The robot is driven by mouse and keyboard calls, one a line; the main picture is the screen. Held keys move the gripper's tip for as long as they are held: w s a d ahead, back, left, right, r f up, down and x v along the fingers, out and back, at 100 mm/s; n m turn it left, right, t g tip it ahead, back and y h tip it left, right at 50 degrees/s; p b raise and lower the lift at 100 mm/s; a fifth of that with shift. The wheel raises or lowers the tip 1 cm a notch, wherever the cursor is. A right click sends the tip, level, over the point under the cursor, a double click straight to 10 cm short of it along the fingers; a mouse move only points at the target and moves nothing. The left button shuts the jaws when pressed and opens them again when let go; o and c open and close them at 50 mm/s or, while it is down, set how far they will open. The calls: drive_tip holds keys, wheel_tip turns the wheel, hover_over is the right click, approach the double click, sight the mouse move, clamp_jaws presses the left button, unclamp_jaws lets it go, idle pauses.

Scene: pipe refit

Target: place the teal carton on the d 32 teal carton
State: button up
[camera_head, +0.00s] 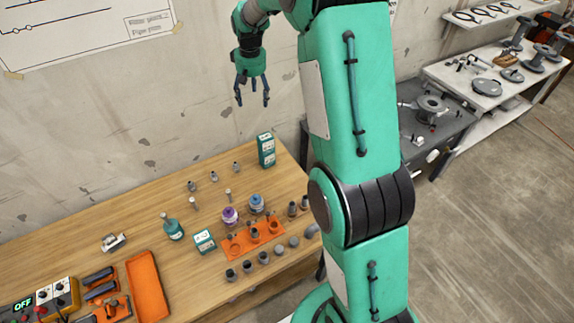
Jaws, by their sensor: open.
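A teal carton with white label areas (266,150) stands upright at the back right of the wooden table. It is tall, and I cannot tell whether it is one box or two stacked. A smaller teal and white carton (204,241) sits near the middle of the table, left of the orange holder. The labels are too small to read, so I cannot tell which is the d 32 carton. My gripper (253,101) is open and empty, fingers pointing down. It is in the air, appearing above the tall carton in the picture and apart from both cartons.
A teal bottle (173,229), a purple-topped jar (230,216) and a blue-grey jar (256,204) stand near the smaller carton. An orange holder (243,242) and several grey fittings lie to the right. An orange tray (147,286) is at front left. The back left table is clear.

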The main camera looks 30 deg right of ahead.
drive_tip(key=s+a+r+t, duration=0.1)
drive_tip(key=s+a+r, duration=0.3)
drive_tip(key=s+r, duration=0.6)
drive_tip(key=s+a+r+t, duration=0.1)
drive_tip(key=s+a+r, duration=0.4)
drive_tip(key=s+r, duration=0.5)
drive_tip(key=s+a+f+t, duration=0.1)
drive_tip(key=s+a, duration=0.1)
drive_tip(key=s, duration=1.1)
drive_tip(key=s+a+f+t, duration=0.1)
drive_tip(key=s+a, duration=0.1)
drive_tip(key=s, duration=1.2)
drive_tip(key=shift+s+a+f, duration=0.15)
drive_tip(key=shift+a+f, duration=0.1)
drive_tip(key=shift+f, duration=0.05)
drive_tip(key=shift+f, duration=0.1)
wheel_tip(320, 180, down, 16)
drive_tip(key=b, duration=1.6)
drive_tip(key=shift+f+b, duration=0.2)
drive_tip(key=shift+b, duration=0.15)
